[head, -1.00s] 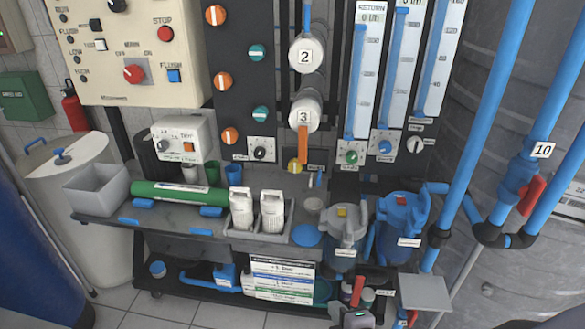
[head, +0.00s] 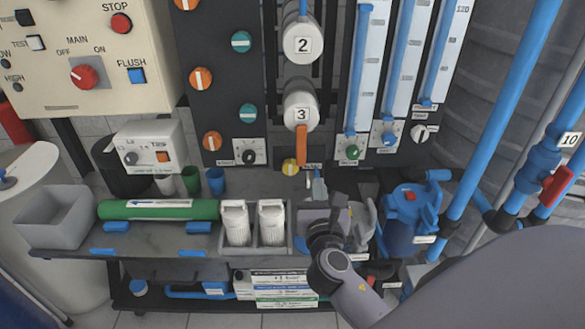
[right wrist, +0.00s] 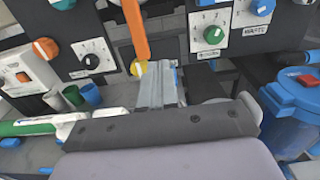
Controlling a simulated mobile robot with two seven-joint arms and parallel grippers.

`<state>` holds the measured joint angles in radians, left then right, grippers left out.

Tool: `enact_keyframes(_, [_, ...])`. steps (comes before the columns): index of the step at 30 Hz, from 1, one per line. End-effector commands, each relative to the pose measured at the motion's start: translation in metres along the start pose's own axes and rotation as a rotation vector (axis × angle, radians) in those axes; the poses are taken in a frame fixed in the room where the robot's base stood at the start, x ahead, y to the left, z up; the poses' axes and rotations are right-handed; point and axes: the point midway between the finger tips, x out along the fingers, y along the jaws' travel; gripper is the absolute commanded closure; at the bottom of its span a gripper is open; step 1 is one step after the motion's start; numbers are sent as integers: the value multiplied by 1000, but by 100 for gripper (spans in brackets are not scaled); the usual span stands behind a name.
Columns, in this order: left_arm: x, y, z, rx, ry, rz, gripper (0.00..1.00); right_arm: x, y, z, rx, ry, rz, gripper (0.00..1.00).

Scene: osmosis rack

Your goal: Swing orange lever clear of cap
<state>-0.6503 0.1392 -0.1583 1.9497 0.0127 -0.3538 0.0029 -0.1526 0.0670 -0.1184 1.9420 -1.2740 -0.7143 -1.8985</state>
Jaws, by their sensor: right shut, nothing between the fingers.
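The orange lever (head: 301,144) hangs straight down below the white round cap marked 3 (head: 298,108), its upper end at the cap's lower edge. In the right wrist view the orange lever (right wrist: 135,30) comes down from the top edge, and the cap is out of that view. My right gripper (head: 317,184) is a little below and right of the lever's lower end in the head view. In the right wrist view its grey fingers (right wrist: 157,84) are together, with nothing between them, and look apart from the lever. My left gripper is not in view.
A second cap marked 2 (head: 303,42) sits above. A yellow knob (head: 290,167) is just below the lever. White bottles (head: 236,222), a green cylinder (head: 160,209) and a blue-lidded housing (head: 408,205) stand around the bench. Blue pipes (head: 485,130) rise at right.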

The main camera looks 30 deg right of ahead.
Motion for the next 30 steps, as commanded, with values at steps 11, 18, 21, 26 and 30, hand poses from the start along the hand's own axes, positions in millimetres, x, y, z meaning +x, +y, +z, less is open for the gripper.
enact_keyframes(11, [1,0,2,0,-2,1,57,24,0,0,2,0,-1,100])
enact_keyframes(18, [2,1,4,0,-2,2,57,38,0,0,2,-1,0,100])
enact_keyframes(21, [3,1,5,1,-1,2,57,44,0,0,3,-1,0,100])
enact_keyframes(26, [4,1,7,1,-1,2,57,54,0,-1,2,0,0,100])
enact_keyframes(30, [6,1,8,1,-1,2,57,62,0,-1,3,1,0,100])
